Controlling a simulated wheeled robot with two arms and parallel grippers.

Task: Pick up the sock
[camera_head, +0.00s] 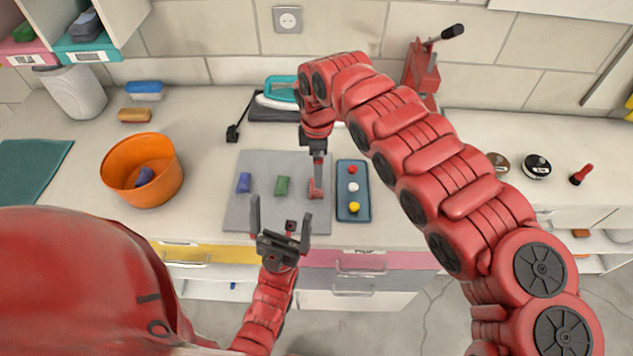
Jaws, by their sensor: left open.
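I cannot tell for sure which thing is the sock. A small blue item (243,183) and a small green item (282,186) lie on the grey mat (265,163). A small reddish item (316,191) is at the mat's right side. My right gripper (318,178) points down right over it; whether its jaws are open or touch it is unclear. Another blue item (145,177) lies in the orange bowl (122,163). My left gripper (281,225) is open and empty, in front of the mat near the counter's front edge.
A blue tray (354,172) with red, white and yellow pieces stands right of the mat. A blue-and-white sponge-like block (145,90) and an orange block (134,115) lie behind the bowl. A red tool (422,70) stands at the back. The counter right of the tray is partly hidden by my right arm.

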